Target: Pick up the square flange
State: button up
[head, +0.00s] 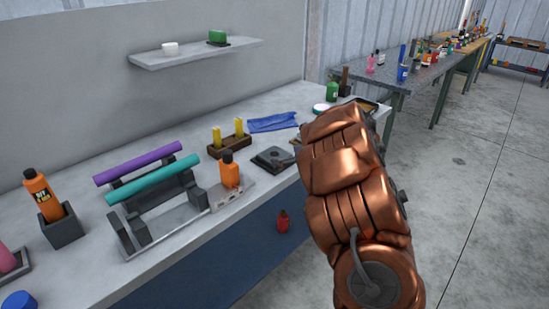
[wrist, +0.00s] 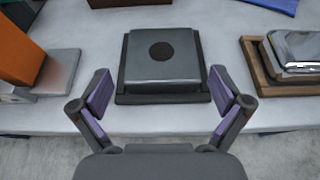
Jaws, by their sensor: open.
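The square flange (wrist: 162,63) is a dark grey square plate with a round dark hole in its middle. It lies flat on a slightly larger dark base (wrist: 160,98) near the bench's front edge. In the head view the flange (head: 273,156) sits just left of my copper arm. My gripper (wrist: 161,88) is open and empty, its purple-padded fingers spread left and right at the near side of the flange. The fingers look apart from it; their height above it is hard to judge. In the head view my arm hides the gripper.
An orange bottle (head: 229,170) on a grey block stands left of the flange. A wooden tray (wrist: 257,65) with a shiny metal part lies to the right. A wooden holder (head: 229,144) with yellow pieces and a blue cloth (head: 273,122) are behind.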

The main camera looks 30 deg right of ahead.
aim_at(276, 155)
jog(key=shift+p+x, duration=0.75)
jog(key=shift+x, duration=1.65)
jog(key=c, duration=1.3)
jog(key=shift+c, duration=0.5)
jog(key=shift+r, duration=0.1)
